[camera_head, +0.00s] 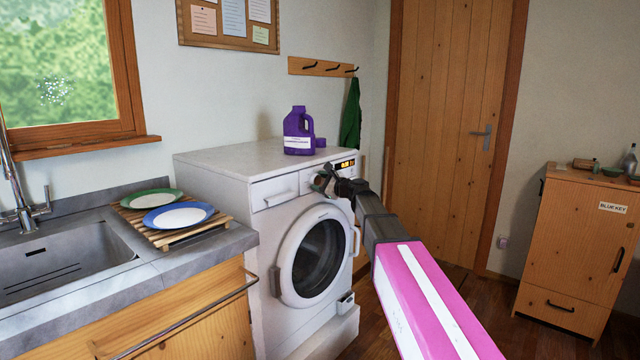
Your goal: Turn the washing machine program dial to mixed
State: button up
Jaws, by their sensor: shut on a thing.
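The white washing machine (222,195) stands in the middle, right of the counter. Its round door (318,257) is closed. A lit orange display (347,163) shows at the right of its front panel; its text is too small to read. My gripper (323,180) is at the front panel, just left of and below the display, where the program dial sits. It is shut on the dial, which is mostly hidden behind the gripper. The dial's labels and its setting cannot be read. My arm reaches in from the lower right.
A purple detergent bottle (298,132) stands on the machine's top. Left is the counter with a sink (65,262) and a wooden rack (160,233) holding a green plate and a blue-rimmed plate. A wooden cabinet (570,245) stands at the right. Open floor lies before the door (450,120).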

jog(key=o, duration=0.9)
jog(key=shift+d, duration=0.15)
jog(key=v, duration=1)
jog(key=shift+s+d, duration=0.2)
jog(key=shift+s, duration=0.1)
jog(key=shift+f, duration=0.1)
